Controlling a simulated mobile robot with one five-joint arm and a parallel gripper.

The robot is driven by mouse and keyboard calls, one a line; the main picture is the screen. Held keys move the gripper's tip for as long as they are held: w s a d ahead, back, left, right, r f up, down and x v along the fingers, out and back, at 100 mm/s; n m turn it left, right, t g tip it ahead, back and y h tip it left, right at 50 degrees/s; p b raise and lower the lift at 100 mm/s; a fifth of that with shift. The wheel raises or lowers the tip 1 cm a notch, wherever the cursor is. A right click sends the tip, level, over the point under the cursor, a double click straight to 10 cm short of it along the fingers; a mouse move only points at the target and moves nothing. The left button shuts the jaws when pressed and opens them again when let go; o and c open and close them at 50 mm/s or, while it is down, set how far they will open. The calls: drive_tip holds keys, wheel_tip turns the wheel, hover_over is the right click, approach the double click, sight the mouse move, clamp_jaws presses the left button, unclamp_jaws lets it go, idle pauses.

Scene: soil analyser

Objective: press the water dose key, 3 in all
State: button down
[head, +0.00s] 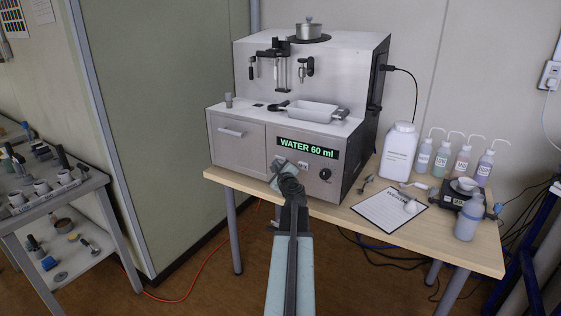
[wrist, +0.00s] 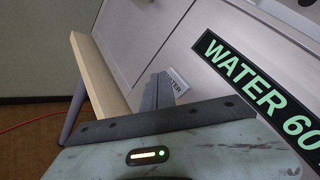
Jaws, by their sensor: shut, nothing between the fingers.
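The soil analyser (head: 310,90) stands on a wooden table. Its display (head: 307,148) reads "WATER 60 ml" in green; in the wrist view the display (wrist: 262,88) shows "WATER 60", cut off by the edge. My gripper (head: 279,166) is shut and empty, at the front panel left of and below the display. In the wrist view, the closed fingers (wrist: 158,88) point at the panel beside a small label (wrist: 177,82) whose visible letters end in "TER". The water dose key itself is hidden behind my fingers. I cannot tell whether the fingertips touch it.
A second labelled key (head: 303,165) and a black knob (head: 325,175) sit right of my gripper. A drawer front (head: 238,140) is on the left. A white jug (head: 399,150), several bottles and a clipboard (head: 389,209) occupy the table's right side.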

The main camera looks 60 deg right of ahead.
drive_tip(key=shift+a, duration=0.15)
drive_tip(key=a, duration=0.4)
drive_tip(key=shift+a, duration=0.35)
drive_tip(key=shift+w, duration=0.1)
idle(0.4)
